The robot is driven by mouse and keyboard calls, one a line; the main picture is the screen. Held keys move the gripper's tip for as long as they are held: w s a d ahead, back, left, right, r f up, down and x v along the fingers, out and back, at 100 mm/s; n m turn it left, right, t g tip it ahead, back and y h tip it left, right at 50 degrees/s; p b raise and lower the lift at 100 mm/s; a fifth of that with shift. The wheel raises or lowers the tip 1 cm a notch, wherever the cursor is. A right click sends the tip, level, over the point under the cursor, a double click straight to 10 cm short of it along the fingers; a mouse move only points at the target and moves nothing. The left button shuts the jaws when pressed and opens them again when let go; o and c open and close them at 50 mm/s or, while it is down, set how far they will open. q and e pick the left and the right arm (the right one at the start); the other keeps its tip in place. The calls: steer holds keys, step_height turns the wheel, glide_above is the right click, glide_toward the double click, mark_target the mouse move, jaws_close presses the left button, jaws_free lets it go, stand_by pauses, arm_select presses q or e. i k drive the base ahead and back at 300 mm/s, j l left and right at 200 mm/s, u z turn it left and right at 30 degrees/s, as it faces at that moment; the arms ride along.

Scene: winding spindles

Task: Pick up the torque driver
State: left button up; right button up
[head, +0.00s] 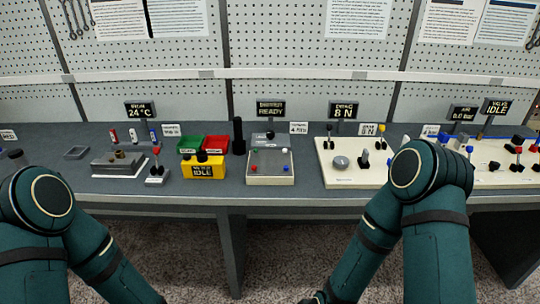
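I cannot tell for certain which thing is the torque driver. A black upright cylinder (238,136) stands on the grey bench (210,198), left of the middle, and may be it. Nothing holds the cylinder. Both my arms show only their teal links, low in the picture at left and right. My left gripper and my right gripper are out of view, so their fingers cannot be seen.
A yellow box (204,171) showing IDLE stands in front of green (190,143) and red (215,143) bins. A grey fixture (119,164) is at left. A cream panel with knobs and levers (345,178) lies right of centre. A perforated wall (275,45) rises behind.

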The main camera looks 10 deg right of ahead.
mark_target(237, 120)
steer(key=z, duration=0.75)
steer(key=i+j+z, duration=0.1)
steer(key=j+z, duration=1.05)
steer(key=j, duration=0.65)
